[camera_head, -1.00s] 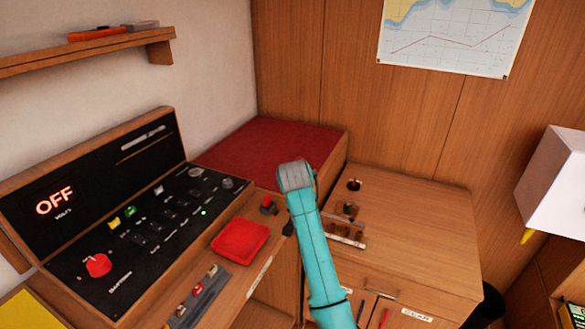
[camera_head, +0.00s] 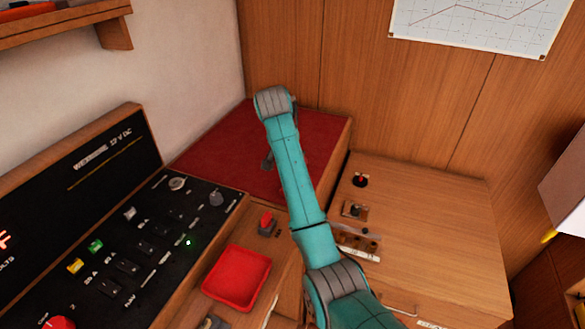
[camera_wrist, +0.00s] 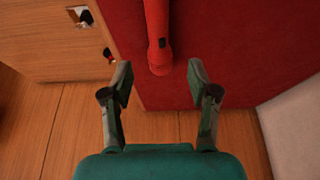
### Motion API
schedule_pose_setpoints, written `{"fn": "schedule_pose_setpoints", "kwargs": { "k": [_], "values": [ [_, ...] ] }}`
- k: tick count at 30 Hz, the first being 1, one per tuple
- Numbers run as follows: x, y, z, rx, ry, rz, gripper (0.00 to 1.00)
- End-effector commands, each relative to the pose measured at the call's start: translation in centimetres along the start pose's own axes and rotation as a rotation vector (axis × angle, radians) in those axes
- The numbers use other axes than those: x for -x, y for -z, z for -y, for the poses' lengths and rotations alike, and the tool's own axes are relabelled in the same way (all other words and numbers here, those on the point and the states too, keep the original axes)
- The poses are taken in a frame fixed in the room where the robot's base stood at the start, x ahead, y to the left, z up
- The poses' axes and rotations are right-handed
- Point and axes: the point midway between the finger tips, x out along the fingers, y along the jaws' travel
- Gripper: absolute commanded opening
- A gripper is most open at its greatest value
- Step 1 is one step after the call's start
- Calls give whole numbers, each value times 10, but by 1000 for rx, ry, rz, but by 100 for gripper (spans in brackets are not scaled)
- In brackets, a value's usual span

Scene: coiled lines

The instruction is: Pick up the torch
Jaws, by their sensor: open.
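The torch (camera_wrist: 158,40) is red and lies on the red cushion in the wrist view, its rounded end pointing down the picture and its far end cut off by the top edge. My gripper (camera_wrist: 160,80) is open, with one finger on each side of the line of the torch. The torch's near end lies just beyond and between the fingertips, and nothing is held. In the head view my arm reaches over the red cushion (camera_head: 215,155); the torch is not visible there, and the gripper is mostly hidden behind the arm.
A switch panel (camera_head: 150,262) stands at the left, with a red tray (camera_head: 237,277) beside it. A wooden cabinet top (camera_head: 430,215) with small fittings lies to the right. A wood-panelled wall (camera_head: 300,50) rises behind the cushion. A shelf (camera_head: 65,27) hangs at upper left.

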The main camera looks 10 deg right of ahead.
Motion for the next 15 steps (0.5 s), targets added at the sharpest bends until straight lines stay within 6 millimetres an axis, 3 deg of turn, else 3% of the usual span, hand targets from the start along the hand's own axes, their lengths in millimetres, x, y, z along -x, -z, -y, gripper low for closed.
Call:
{"fn": "schedule_pose_setpoints", "kwargs": {
  "k": [6,15],
  "values": [
    [-33,0,-1,0,-2,2,60],
    [-55,0,-2,1,-2,2,60]
  ]
}}
